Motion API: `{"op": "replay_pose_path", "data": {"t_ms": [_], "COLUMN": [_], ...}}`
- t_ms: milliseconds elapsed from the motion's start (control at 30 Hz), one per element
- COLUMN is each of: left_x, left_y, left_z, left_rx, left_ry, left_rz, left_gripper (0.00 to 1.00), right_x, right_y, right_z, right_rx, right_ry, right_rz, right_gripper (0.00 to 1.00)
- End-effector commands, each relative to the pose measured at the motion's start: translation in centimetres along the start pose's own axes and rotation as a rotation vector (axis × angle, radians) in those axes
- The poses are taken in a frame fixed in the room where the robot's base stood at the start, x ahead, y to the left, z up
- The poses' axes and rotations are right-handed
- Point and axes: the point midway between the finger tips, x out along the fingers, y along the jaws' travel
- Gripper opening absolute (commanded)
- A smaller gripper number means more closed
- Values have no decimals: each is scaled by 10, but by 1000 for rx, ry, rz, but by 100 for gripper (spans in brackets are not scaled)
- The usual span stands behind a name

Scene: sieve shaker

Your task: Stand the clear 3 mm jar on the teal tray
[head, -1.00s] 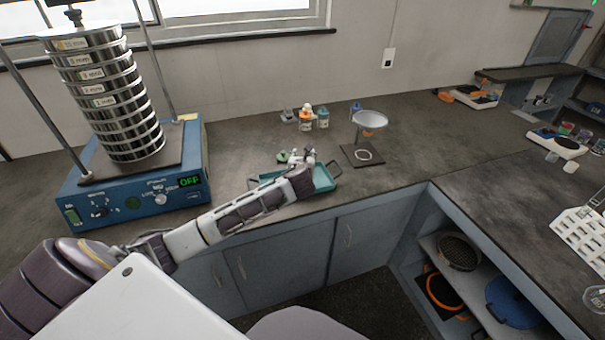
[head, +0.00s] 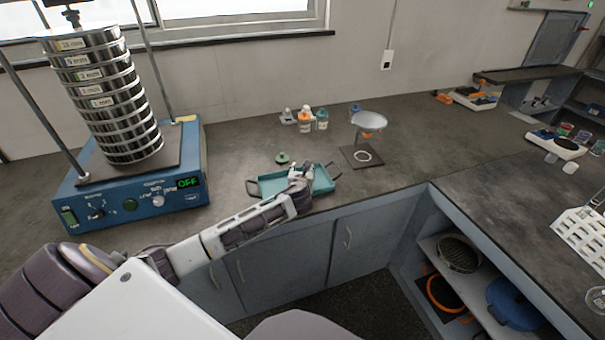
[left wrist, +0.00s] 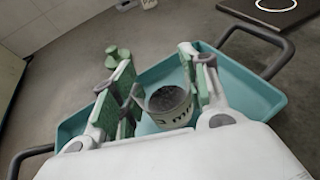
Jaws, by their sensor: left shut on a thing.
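The clear jar (left wrist: 168,106) with grey grains inside and a label ending in "mm" is between the two green-padded fingers of my left gripper (left wrist: 160,80) in the left wrist view. The gripper is shut on it. The jar appears upright, over the teal tray (left wrist: 262,98); I cannot tell whether its base touches the tray floor. In the head view the teal tray (head: 268,188) lies near the counter's front edge, and my left gripper (head: 300,172) is over its right part, with the jar mostly hidden there. My right gripper is not in view.
A small green object (head: 282,158) stands just behind the tray. A blue sieve shaker (head: 135,205) with a sieve stack (head: 110,100) is on the left. A funnel stand (head: 362,157) is to the right. Several small bottles (head: 305,122) stand at the back.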

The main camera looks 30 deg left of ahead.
Motion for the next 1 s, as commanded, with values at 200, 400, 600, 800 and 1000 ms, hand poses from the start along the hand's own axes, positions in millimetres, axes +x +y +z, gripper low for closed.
{"op": "replay_pose_path", "data": {"t_ms": [200,400,600,800,1000], "left_x": [1,1,2,2,2], "left_y": [0,0,0,0,0], "left_z": [-2,-3,-5,-4,-4], "left_rx": [-1,0,0,0,0], "left_ry": [-1,0,0,0,0], "left_rz": [0,0,0,0,0], "left_gripper": [20,20,60,67,67], "right_x": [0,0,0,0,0], "right_y": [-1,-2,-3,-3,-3], "right_z": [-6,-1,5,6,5], "right_rx": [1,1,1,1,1], "right_ry": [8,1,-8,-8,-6], "right_rz": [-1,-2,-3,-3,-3], "right_gripper": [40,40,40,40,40]}}
